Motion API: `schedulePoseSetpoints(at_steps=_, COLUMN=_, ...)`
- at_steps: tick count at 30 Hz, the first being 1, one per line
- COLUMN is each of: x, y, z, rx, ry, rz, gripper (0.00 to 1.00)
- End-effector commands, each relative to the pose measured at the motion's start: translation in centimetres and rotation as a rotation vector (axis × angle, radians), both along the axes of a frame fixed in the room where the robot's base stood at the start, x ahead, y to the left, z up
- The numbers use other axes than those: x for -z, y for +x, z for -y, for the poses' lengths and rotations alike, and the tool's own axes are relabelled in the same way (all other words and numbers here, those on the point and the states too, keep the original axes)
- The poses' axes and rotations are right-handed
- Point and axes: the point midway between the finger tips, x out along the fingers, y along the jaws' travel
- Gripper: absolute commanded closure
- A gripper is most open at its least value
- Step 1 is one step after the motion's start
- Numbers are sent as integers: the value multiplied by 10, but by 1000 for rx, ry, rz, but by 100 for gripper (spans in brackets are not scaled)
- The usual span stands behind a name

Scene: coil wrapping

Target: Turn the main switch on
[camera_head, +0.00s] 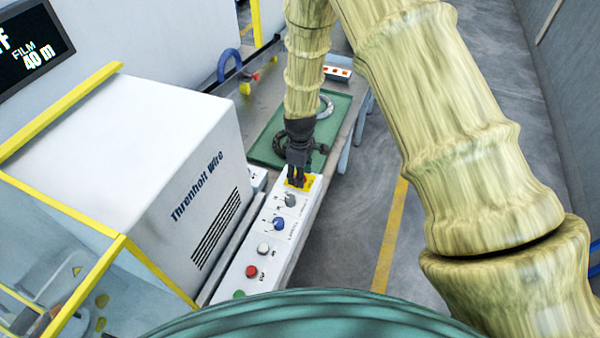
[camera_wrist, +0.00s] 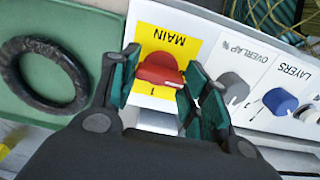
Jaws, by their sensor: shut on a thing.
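The main switch is a red knob (camera_wrist: 160,69) on a yellow plate labelled MAIN, which reads upside down in the wrist view. A mark like a 1 shows on the plate below the knob. My gripper (camera_wrist: 162,80) has its two green-padded fingers on either side of the knob and is shut on it. In the head view my gripper (camera_head: 297,182) points down onto the yellow plate (camera_head: 309,181) at the far end of the white control panel (camera_head: 236,270). There the fingers hide the red knob.
A grey OVERLAP knob (camera_wrist: 233,87) sits close beside the right finger. A blue LAYERS knob (camera_wrist: 280,101) is farther along. White, red and green buttons follow nearer in the head view. A dark ring (camera_wrist: 45,74) lies on a green mat. A white cabinet (camera_head: 150,150) flanks the panel.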

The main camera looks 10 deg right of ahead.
Motion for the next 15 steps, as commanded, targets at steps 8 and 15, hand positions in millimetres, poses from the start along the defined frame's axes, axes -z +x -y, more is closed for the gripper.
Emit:
schedulePoseSetpoints(at_steps=8, x=1, y=0, z=1, rx=113, ry=-1, rz=0, gripper=78)
schedulePoseSetpoints(at_steps=15, x=0, y=1, z=1, rx=315, ry=-1, rz=2, gripper=78)
